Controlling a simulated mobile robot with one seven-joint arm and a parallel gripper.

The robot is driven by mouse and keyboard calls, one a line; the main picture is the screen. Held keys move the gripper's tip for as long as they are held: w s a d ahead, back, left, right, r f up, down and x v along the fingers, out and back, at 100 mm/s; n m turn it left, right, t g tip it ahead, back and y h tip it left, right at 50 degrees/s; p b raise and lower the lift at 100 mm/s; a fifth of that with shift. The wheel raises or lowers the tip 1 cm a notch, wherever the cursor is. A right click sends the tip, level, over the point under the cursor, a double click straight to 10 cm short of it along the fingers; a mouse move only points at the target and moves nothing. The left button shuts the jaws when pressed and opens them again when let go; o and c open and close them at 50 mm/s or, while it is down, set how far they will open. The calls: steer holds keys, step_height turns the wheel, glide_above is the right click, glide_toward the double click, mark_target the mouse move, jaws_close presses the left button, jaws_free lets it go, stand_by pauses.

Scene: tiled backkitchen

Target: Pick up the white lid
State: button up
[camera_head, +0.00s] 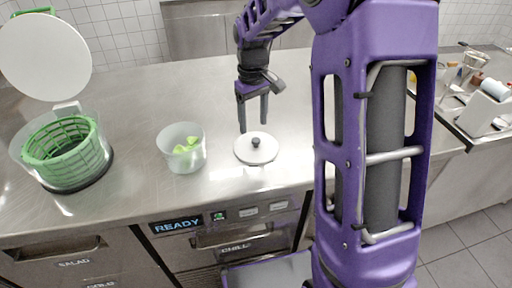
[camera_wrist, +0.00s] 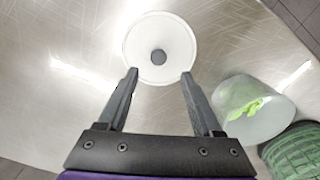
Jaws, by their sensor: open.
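The white lid (camera_head: 264,150) is a flat round disc with a dark round knob at its centre. It lies on the steel counter near the front edge. In the wrist view the lid (camera_wrist: 141,50) lies just beyond the fingertips, its knob roughly in line with the gap between them. My gripper (camera_head: 253,128) is open and empty, pointing down above the counter, close to the lid's far side. In the wrist view both fingers of my gripper (camera_wrist: 158,75) are apart, with nothing between them but counter and the lid's near rim.
A translucent tub (camera_head: 184,160) with green pieces stands left of the lid. Farther left is a green basket (camera_head: 62,150) in a clear bowl with a raised white cover (camera_head: 45,57). A tray of kitchen items (camera_head: 480,110) is at the right. Counter (camera_head: 130,100) behind the tub is clear.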

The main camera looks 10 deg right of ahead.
mark_target(256, 139)
steer(key=shift+s+d+f+b, duration=0.15)
steer(key=shift+f+b, duration=0.05)
steer(key=shift+f, duration=1.25)
steer(key=shift+s+d+f+b, duration=0.1)
steer(key=shift+s+f+b, duration=0.05)
steer(key=shift+f, duration=1.3)
jaws_close()
